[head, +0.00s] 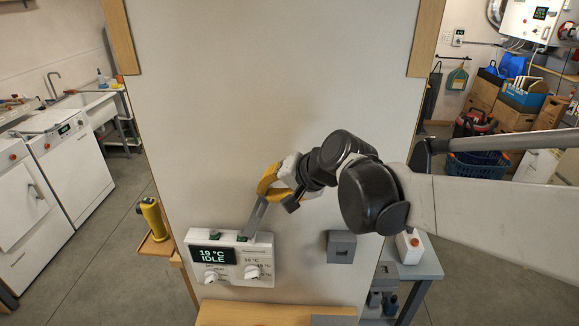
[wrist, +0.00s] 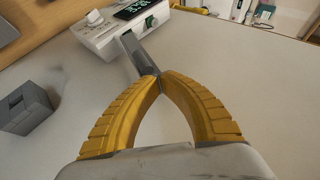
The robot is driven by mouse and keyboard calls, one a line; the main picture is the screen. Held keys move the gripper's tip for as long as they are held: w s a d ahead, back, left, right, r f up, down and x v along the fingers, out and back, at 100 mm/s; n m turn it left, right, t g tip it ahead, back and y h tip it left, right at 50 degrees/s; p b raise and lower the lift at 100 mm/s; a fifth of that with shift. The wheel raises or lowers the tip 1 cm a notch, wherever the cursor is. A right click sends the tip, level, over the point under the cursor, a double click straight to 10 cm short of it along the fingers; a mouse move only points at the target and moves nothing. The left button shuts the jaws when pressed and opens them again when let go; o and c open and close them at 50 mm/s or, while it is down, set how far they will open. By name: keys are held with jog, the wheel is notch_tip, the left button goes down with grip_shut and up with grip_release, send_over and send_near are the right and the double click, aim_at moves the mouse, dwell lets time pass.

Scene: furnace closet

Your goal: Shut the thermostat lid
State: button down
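The white thermostat (head: 228,280) is on the pale wall panel, low in the head view, with a dark display reading 19 °C IDLE and two white knobs. It also shows at the top of the wrist view (wrist: 101,38). My gripper (head: 267,194), with yellow fingers, is above its right half. In the wrist view the fingertips (wrist: 159,75) close together on the end of a narrow grey flat piece (wrist: 138,54). This piece reaches down to the thermostat's top edge. I cannot tell whether it is the lid. No other lid shows clearly.
A grey box (head: 341,246) is on the panel right of the thermostat. A wooden ledge (head: 270,315) runs below it. A yellow object (head: 153,218) stands on a small shelf at left. A grey table (head: 423,268) stands at right.

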jog(key=a+f+n+h+b, duration=0.1)
jog(key=a+f+n+h, duration=0.15)
jog(key=a+h, duration=0.55)
jog(key=a+f+n+h+b, duration=0.1)
jog(key=a+f+h, duration=0.3)
jog(key=a, duration=0.7)
jog(key=shift+m+g, duration=0.25)
jog(key=shift+g, duration=0.15)
jog(key=shift+w+a+f+b, duration=0.15)
jog(key=shift+a+f+b, duration=0.55)
jog(key=shift+f, duration=0.9)
jog(key=shift+w+a+f+b, duration=0.15)
jog(key=shift+a+f+b, duration=0.35)
jog(key=shift+f+b, duration=0.8)
jog(key=shift+w+a+f+b, duration=0.15)
jog(key=shift+a+f+b, duration=0.4)
jog(key=shift+f, duration=1.4)
